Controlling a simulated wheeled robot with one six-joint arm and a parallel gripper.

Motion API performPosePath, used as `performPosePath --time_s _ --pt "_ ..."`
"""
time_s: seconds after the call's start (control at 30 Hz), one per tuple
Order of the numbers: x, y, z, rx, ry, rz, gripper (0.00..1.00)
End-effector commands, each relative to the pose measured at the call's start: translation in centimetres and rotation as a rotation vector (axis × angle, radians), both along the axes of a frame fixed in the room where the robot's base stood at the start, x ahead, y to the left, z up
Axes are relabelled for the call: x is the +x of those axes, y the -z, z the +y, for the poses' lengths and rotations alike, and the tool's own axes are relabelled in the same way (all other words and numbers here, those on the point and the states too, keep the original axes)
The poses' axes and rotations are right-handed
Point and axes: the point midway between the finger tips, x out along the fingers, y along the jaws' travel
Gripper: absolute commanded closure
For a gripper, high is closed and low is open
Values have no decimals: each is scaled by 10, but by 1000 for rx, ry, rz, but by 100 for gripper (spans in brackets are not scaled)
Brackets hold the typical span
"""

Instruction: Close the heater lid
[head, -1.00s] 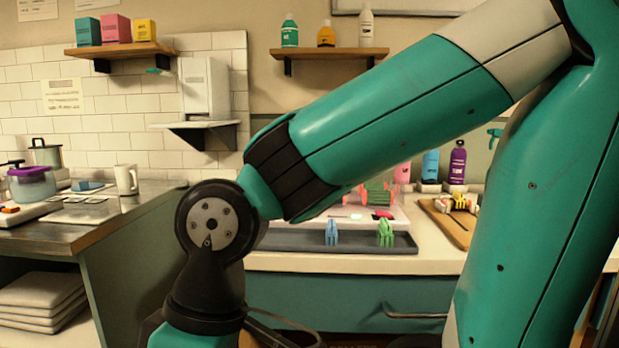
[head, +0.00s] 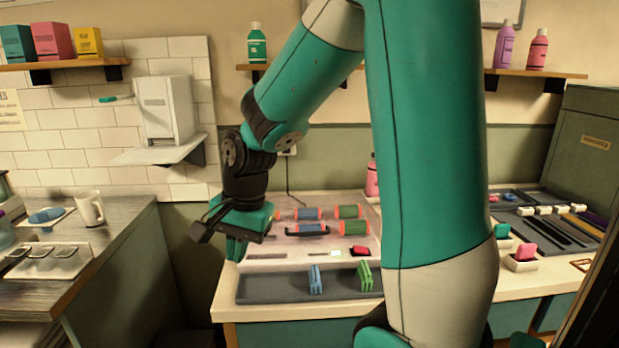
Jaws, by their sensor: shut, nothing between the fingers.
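A pale pinkish roller unit (head: 268,243), which looks like the heater, sits on the counter behind a dark tray. Several coloured rollers (head: 353,228) lie in it in rows, and a dark bar (head: 300,231) crosses among them. I cannot make out its lid or how far open it is. My gripper (head: 236,250) is shut and empty, pointing down at the unit's left end, in front of it in the picture. Whether it touches anything cannot be told.
The dark tray (head: 258,290) holds a blue clip (head: 315,280) and a green clip (head: 365,275). At right stand a grey-green box (head: 585,145) and organiser trays (head: 540,228). A floor gap separates the two counters.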

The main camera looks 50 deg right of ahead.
Motion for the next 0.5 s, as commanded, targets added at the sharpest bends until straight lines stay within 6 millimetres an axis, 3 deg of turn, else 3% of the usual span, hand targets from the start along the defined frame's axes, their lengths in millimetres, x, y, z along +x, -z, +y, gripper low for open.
performPosePath --time_s 0.03,0.2,0.33,0.5 --pt "6 -37 -28 -3 179 26 100" --pt "10 -73 -113 -18 740 83 100" --pt "3 -88 -160 -27 1055 105 100" --pt "-6 -93 -192 -35 1277 115 100"
